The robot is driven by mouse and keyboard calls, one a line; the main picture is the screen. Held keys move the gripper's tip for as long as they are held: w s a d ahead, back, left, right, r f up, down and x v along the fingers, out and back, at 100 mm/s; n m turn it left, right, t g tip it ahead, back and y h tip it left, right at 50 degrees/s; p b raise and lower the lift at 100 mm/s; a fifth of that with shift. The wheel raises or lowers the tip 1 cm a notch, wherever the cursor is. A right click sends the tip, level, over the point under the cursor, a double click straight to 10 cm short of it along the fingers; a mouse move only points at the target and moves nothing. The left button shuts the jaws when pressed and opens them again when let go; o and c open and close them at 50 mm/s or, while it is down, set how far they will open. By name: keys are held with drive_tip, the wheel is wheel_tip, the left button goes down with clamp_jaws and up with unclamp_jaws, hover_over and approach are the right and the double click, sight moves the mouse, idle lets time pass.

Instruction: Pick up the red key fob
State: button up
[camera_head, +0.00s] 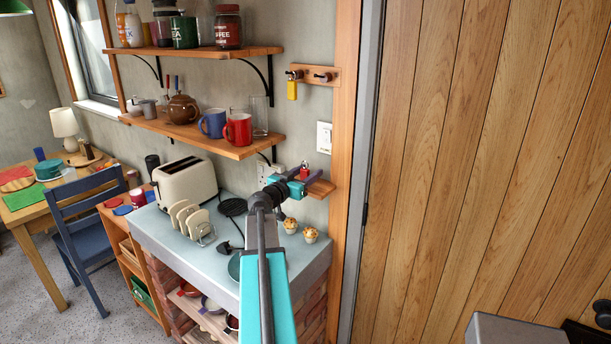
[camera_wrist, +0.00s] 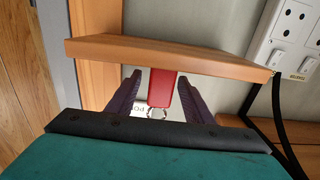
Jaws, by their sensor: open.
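The red key fob (camera_wrist: 162,88) shows in the wrist view against the edge of a small wooden shelf (camera_wrist: 175,55), with a metal ring at its free end. My gripper (camera_wrist: 160,76) is open, its two dark purple fingers on either side of the fob with a narrow gap on each side. In the head view, my gripper (camera_head: 297,183) is at the small shelf (camera_head: 321,188) beside the door frame. A little of the red fob (camera_head: 304,172) shows there, the rest hidden by the gripper.
A wall socket (camera_wrist: 291,35) is beside the shelf. A yellow tag (camera_head: 292,90) hangs from a hook rack above. A red mug (camera_head: 238,131) stands on the lower long shelf.

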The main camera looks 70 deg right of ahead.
sight(317, 157)
drive_tip(key=shift+x, duration=1.15)
drive_tip(key=c, duration=1.1)
drive_tip(key=shift+r, duration=0.1)
drive_tip(key=shift+r+b, duration=0.3)
drive_tip(key=shift+r, duration=1.4)
drive_tip(key=b+v, duration=0.3)
drive_tip(key=v, duration=1.5)
drive_tip(key=shift+b, duration=0.3)
drive_tip(key=shift+w, duration=0.1)
